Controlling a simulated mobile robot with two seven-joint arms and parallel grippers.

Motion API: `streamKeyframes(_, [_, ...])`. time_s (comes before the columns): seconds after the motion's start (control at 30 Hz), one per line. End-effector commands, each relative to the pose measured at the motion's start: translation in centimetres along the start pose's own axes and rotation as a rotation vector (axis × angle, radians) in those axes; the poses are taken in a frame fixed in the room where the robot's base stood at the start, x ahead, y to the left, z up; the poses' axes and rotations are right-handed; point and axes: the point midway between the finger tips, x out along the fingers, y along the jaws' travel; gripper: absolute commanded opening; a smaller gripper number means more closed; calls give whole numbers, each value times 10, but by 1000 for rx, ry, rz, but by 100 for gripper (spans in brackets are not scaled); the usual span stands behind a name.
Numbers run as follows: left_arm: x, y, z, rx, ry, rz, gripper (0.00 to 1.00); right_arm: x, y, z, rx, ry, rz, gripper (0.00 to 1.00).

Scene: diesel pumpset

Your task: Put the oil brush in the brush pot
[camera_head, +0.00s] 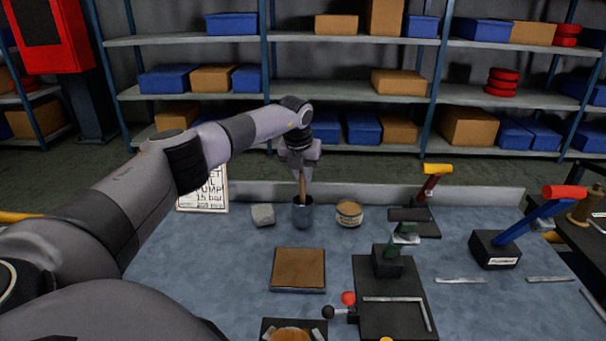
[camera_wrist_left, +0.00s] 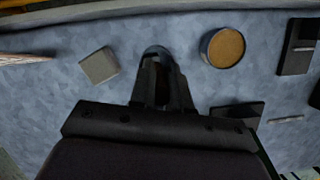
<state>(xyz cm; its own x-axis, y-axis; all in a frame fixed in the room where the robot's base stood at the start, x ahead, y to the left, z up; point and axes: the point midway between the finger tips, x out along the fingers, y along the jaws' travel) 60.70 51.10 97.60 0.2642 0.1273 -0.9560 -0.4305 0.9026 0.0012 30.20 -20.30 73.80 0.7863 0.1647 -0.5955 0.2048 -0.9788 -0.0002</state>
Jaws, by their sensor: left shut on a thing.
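The oil brush (camera_head: 302,184) shows as a thin brown wooden handle standing nearly upright below my left gripper (camera_head: 301,166). My left gripper is shut on the upper part of the handle. The brush pot (camera_head: 303,214) is a small dark grey cylinder on the bench, directly under the gripper. The lower end of the brush is inside the pot's mouth or hidden behind its rim; I cannot see the bristles. In the left wrist view my fingers (camera_wrist_left: 163,88) cover most of the pot, and only its rim (camera_wrist_left: 155,51) shows. My right gripper is not in view.
A grey block (camera_head: 263,215) stands left of the pot and a round tin (camera_head: 349,213) right of it. A sign (camera_head: 205,195) stands behind left. A brown-topped pad (camera_head: 299,269) lies in front. Levers with red (camera_head: 565,192) and yellow (camera_head: 437,169) grips rise at the right.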

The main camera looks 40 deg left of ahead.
Motion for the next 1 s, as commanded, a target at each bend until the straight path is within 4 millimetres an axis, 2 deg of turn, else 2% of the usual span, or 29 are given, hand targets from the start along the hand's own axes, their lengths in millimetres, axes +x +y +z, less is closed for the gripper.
streamKeyframes(0.37, [6, 0, -2, 0, -1, -1, 0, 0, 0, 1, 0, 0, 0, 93])
streamKeyframes(0.4, [5, 0, -1, 0, -1, -1, 27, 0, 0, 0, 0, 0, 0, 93])
streamKeyframes(0.47, [5, 0, -1, 0, -1, -1, 42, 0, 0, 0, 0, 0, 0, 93])
streamKeyframes(0.77, [4, 0, -1, 0, -1, -1, 42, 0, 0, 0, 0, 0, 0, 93])
streamKeyframes(0.87, [-1, 0, 0, 0, -2, -2, 42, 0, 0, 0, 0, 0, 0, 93])
streamKeyframes(1.0, [-18, 0, 1, 0, -4, -4, 42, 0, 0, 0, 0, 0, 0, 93])
